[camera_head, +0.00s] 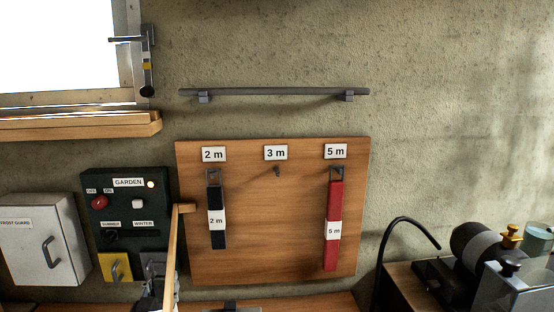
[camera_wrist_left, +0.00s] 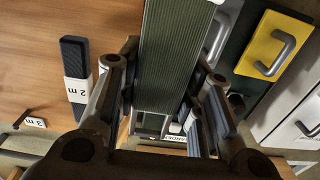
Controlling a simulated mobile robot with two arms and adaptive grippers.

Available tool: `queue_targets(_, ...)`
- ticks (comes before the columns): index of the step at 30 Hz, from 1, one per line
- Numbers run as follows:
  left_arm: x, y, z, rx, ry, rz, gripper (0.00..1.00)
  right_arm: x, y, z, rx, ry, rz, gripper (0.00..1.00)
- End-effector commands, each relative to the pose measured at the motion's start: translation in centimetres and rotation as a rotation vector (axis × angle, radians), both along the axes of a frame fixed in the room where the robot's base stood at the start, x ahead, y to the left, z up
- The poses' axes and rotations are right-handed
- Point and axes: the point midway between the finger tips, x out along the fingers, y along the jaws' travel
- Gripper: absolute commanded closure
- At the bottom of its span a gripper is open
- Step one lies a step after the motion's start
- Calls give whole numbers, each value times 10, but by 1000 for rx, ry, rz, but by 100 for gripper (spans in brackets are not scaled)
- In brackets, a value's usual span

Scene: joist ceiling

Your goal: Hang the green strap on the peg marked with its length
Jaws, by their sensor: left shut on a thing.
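The green strap (camera_wrist_left: 172,60) shows in the left wrist view as a ribbed green band. My left gripper (camera_wrist_left: 168,72) is shut on it. No length tag on the strap is visible to me. In the head view my left gripper (camera_head: 152,280) is at the bottom edge, left of the board, and I cannot make out the strap. The wooden board (camera_head: 280,240) carries labels 2 m (camera_head: 214,154), 3 m (camera_head: 276,152) and 5 m (camera_head: 335,151). The peg under 3 m (camera_head: 277,171) is bare. My right gripper is not in view.
A black strap (camera_head: 216,195) hangs under 2 m and a red strap (camera_head: 334,205) under 5 m. Left are the garden panel (camera_head: 125,215) and a white box (camera_head: 42,240). A grey rail (camera_head: 275,92) is above.

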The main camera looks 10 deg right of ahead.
Motion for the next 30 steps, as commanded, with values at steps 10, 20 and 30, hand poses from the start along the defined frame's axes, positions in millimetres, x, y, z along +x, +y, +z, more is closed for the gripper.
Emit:
queue_targets(10, 0, 0, 28, 0, -2, 0, 100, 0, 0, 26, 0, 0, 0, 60)
queue_targets(20, 0, 0, 51, -1, -2, 0, 100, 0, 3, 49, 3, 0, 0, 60)
queue_targets(30, 0, 0, 59, -1, -2, 0, 100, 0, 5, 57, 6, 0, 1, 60)
